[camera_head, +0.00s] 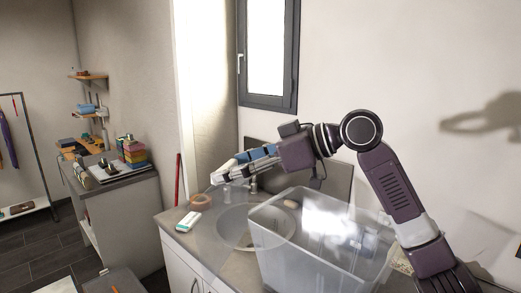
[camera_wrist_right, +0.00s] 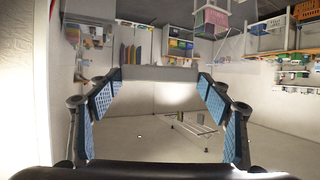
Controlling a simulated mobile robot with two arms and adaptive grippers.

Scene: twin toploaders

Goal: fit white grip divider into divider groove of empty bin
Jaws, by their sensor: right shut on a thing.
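The empty bin (camera_head: 290,262) is a clear, open-topped box standing on the counter beside the sink in the head view. My right gripper (camera_head: 238,168) is above and to the left of the bin, over the sink area. It is shut on a pale bar, which looks like the white grip of the divider (camera_wrist_right: 160,74), lying across between the fingertips in the right wrist view. A faint clear sheet seems to hang below it in the head view, but its edges are hard to make out. The bin's groove cannot be made out. My left gripper is not in view.
A round sink (camera_head: 240,240) is left of the bin. An orange ring (camera_head: 200,199) and a white-and-green box (camera_head: 188,221) lie on the counter's left end. A window (camera_head: 270,50) is behind. A cabinet with stacked items (camera_head: 130,152) stands further left.

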